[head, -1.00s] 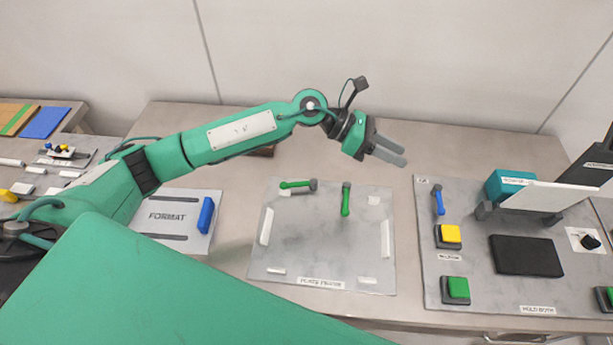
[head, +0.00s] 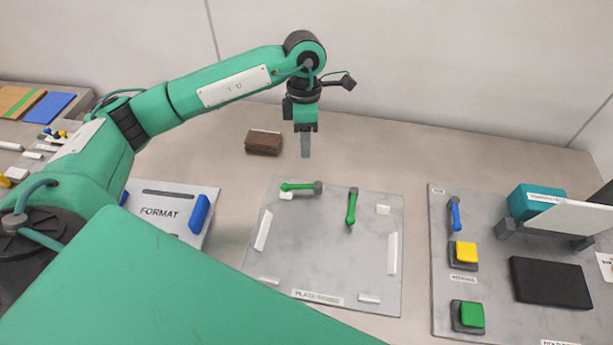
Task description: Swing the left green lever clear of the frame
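The left green lever (head: 299,187) lies sideways near the top edge of the grey plate frame board (head: 330,255), its grey pivot at its right end. A second green lever (head: 351,208) stands to its right, its handle pointing toward the board's front. My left gripper (head: 306,152) points down behind and above the left lever, apart from it, with nothing seen in it. Its fingers overlap edge-on, so I cannot tell their opening. My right gripper is not in view.
White strips (head: 263,230) edge the board. A brown block (head: 264,142) lies behind it. A FORMAT board with a blue handle (head: 199,214) is at left. At right, a panel carries a blue lever (head: 455,214), yellow (head: 465,251) and green (head: 472,314) buttons, and a black pad (head: 550,283).

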